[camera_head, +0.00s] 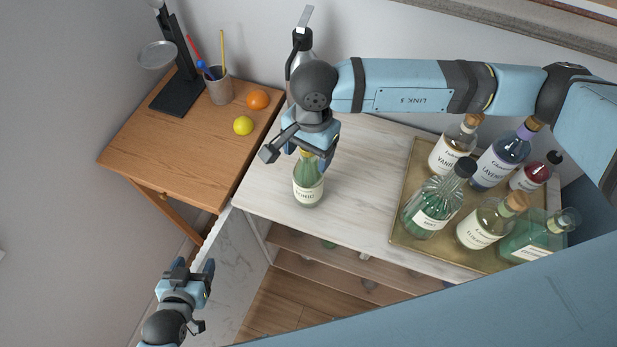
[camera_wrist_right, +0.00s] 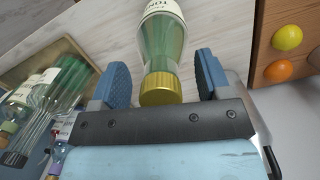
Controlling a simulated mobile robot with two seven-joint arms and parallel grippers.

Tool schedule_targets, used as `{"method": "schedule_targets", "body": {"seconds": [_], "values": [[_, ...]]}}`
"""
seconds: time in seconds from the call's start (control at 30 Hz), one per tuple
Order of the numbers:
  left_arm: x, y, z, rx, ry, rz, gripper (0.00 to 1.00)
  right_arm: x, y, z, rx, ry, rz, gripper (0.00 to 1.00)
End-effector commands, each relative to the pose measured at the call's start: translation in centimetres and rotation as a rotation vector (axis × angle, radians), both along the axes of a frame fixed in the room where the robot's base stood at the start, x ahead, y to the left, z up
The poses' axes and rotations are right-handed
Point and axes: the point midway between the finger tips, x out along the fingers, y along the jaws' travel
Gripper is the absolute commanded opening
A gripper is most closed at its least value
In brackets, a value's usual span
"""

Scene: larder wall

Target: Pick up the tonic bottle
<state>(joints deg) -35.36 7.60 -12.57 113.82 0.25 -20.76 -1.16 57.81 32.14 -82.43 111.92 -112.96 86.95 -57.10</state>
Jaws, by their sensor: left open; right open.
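The tonic bottle (camera_head: 308,184) is green with a gold cap and a white label, and stands upright on the white marble top. My right gripper (camera_head: 315,157) is directly above it, open. In the right wrist view the bottle (camera_wrist_right: 163,45) has its gold cap between the two blue fingers of the right gripper (camera_wrist_right: 157,82), with gaps on both sides. My left gripper (camera_head: 190,275) is open and empty at the lower left, in front of the cabinet and away from the bottle.
A brass tray (camera_head: 398,226) with several labelled bottles stands on the right of the marble top. A wooden side table (camera_head: 180,160) on the left holds a lemon (camera_head: 243,125), an orange (camera_head: 257,99) and a pencil cup (camera_head: 218,88). Shelves lie below the marble top.

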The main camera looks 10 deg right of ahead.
Motion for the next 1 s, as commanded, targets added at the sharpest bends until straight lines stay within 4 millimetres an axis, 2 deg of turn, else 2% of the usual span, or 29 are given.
{"method": "schedule_targets", "body": {"seconds": [0.2, 0.5, 1.0], "values": [[-0.21, 0.0, -0.17, 0.0, 0.005, 0.0, 0.64, 0.02, 0.03, -0.08, 0.001, -0.001, 0.001, 0.68], [-0.36, 0.0, -0.25, 0.0, 0.008, 0.0, 0.64, 0.02, 0.04, -0.06, 0.001, -0.001, 0.001, 0.0], [-0.35, -0.02, -0.03, 0.0, 0.008, 0.0, 0.64, 0.07, 0.07, 0.58, 0.003, -0.003, 0.001, 0.0]]}}
